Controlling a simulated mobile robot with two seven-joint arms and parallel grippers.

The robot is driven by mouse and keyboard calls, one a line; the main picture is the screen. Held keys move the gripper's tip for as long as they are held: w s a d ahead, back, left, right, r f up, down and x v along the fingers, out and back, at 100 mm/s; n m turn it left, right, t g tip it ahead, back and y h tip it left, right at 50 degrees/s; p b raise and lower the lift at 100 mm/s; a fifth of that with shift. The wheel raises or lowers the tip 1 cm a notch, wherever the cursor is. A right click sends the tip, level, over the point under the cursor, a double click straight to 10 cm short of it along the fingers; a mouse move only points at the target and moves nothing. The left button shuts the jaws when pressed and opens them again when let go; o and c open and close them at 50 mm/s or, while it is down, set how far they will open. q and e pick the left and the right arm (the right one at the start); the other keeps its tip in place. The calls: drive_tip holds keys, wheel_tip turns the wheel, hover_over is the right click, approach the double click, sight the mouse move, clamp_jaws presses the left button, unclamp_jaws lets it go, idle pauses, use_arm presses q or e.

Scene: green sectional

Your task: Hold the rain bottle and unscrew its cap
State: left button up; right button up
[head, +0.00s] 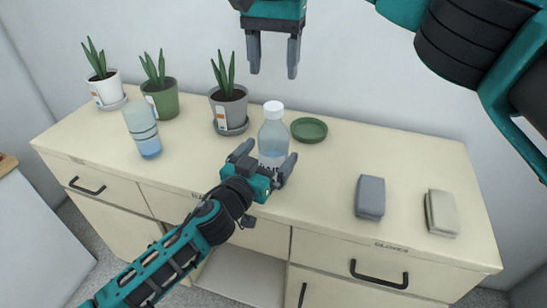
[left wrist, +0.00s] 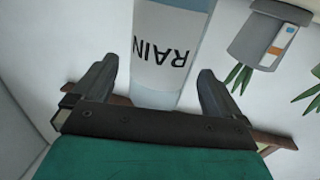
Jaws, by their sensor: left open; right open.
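The rain bottle (head: 272,137) stands upright on the cabinet top, a clear bottle with a white cap (head: 273,109) on it. In the left wrist view its label (left wrist: 168,58) reads RAIN, upside down. My left gripper (head: 266,157) is open, with its fingers on either side of the bottle's lower part; in the left wrist view gaps show between the fingers (left wrist: 160,85) and the bottle. My right gripper (head: 273,72) is open and empty, pointing down above the bottle and apart from the cap.
A grey potted plant (head: 229,107) stands left of the bottle and a green saucer (head: 309,130) behind it to the right. Another bottle (head: 143,132) and a green pot (head: 162,101) are further left. Grey (head: 370,197) and beige (head: 441,212) blocks lie to the right on the cabinet top (head: 320,200).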

use_arm(q)
drive_tip(key=shift+x, duration=2.15)
drive_tip(key=shift+c, duration=0.4)
